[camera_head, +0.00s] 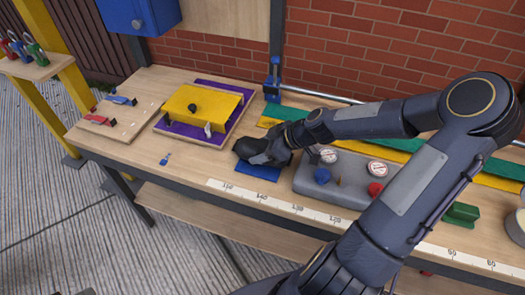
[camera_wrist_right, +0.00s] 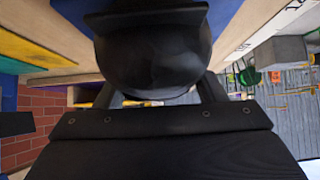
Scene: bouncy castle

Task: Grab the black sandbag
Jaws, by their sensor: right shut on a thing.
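The black sandbag (camera_head: 246,148) is a dark rounded lump over the blue mat (camera_head: 259,173) on the wooden workbench. My right gripper (camera_head: 264,152) is shut on it, with the arm reaching in from the right. In the right wrist view the black sandbag (camera_wrist_right: 155,62) fills the space between the two fingers of my right gripper (camera_wrist_right: 158,95). Whether the bag still touches the mat cannot be told. My left gripper is not in view.
Left of the bag stands a yellow box (camera_head: 201,107) on a purple-lined tray. To the right lies a grey panel (camera_head: 340,185) with dials and knobs. A white ruler strip (camera_head: 290,209) runs along the front edge.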

